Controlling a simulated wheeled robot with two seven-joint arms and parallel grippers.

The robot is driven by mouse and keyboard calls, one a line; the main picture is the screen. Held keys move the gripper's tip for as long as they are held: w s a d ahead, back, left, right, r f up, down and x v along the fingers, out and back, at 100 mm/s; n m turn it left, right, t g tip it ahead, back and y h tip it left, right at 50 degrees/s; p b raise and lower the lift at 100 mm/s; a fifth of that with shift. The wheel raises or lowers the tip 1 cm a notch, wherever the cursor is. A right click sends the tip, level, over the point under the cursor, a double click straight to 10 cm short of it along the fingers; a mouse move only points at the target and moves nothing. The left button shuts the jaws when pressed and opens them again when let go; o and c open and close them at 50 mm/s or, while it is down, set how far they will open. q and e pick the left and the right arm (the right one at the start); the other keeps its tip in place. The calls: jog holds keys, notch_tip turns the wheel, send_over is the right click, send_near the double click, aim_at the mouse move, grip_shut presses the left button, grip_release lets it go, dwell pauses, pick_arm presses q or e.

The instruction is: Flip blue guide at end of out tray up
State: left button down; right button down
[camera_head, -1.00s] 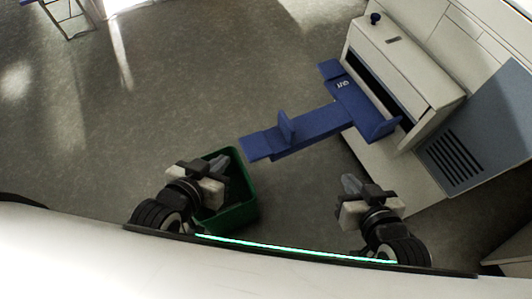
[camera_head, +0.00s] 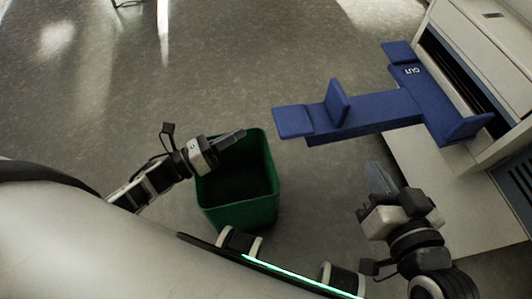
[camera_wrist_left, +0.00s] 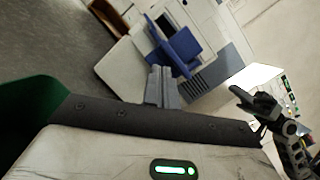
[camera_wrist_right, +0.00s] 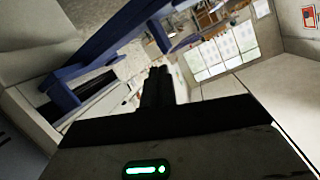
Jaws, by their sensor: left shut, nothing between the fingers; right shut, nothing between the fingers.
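The blue out tray (camera_head: 372,108) juts left from the pale machine in the head view. Its left end carries a flat blue panel (camera_head: 293,121), and an upright blue plate (camera_head: 339,103) stands just right of that panel. My left gripper (camera_head: 232,138) is shut and empty over the green bin's rim, left of and below the tray's end. My right gripper (camera_head: 374,177) is shut and empty, below the tray's middle and apart from it. The tray also shows in the left wrist view (camera_wrist_left: 180,50) and the right wrist view (camera_wrist_right: 105,48).
A green bin (camera_head: 262,180) stands on the floor below the tray's left end. The pale machine (camera_head: 460,30) fills the right side, its pale base (camera_head: 430,165) reaching under the tray. The grey floor left of the tray is open.

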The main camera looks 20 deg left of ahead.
pick_arm(q)
notch_tip(320, 180, down, 6)
jog(key=s+a+m+g+h+b, duration=0.2)
jog(key=m+g+h+b, duration=0.1)
jog(key=m, duration=0.7)
jog(key=shift+r+m+g+h, duration=0.15)
jog(key=shift+m+g+h, duration=0.25)
jog(key=shift+h, duration=0.1)
send_near(293, 121)
notch_tip(293, 121, down, 3)
jog(key=w+d, duration=0.3)
jog(key=shift+s+r+p, duration=0.15)
jog(key=shift+r+p, duration=0.25)
jog(key=shift+r, duration=0.4)
